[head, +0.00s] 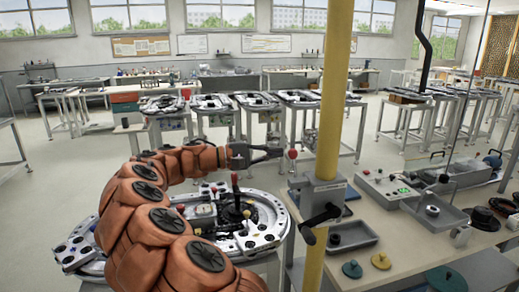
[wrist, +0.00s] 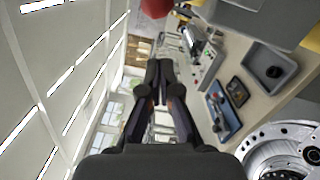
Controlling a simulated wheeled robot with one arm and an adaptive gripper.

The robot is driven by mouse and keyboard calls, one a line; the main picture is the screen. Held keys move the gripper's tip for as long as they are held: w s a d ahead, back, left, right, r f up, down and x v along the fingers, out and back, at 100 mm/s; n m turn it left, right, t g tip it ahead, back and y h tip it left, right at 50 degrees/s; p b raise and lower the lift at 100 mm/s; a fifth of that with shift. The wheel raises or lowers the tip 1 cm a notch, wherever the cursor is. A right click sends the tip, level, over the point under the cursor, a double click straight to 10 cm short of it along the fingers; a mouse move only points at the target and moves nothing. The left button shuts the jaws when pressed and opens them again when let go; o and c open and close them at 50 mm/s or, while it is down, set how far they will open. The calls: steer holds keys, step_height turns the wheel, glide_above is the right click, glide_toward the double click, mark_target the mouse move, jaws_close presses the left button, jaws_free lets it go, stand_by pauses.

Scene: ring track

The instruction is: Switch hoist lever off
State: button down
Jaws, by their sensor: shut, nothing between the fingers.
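The hoist lever shows as a red ball knob (head: 292,154) on a short stalk. It stands on the left side of a grey box (head: 322,189) clamped to the yellow column (head: 335,90). My gripper (head: 279,153) points right, its fingertips just left of the knob in the head view; I cannot tell whether they touch it. In the wrist view my fingers (wrist: 160,68) are together and empty. A red ball (wrist: 155,7), likely the same knob, is cut off at the top edge, above the fingertips.
A black crank handle (head: 321,214) sticks out below the box. Behind the column is a bench with a grey tray (head: 352,235) and a control box (head: 388,187). A round ring-track fixture (head: 270,229) lies under my arm. Open floor shows at the left.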

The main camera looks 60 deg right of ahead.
mark_target(294, 162)
steer(key=shift+s+a+r+p, duration=0.25)
steer(key=shift+s+a, duration=0.3)
steer(key=shift+s, duration=0.1)
steer(key=shift+s+a+r+p, duration=0.2)
steer(key=shift+s+a+r, duration=0.05)
steer(key=shift+s+a, duration=0.35)
steer(key=shift+b, duration=0.35)
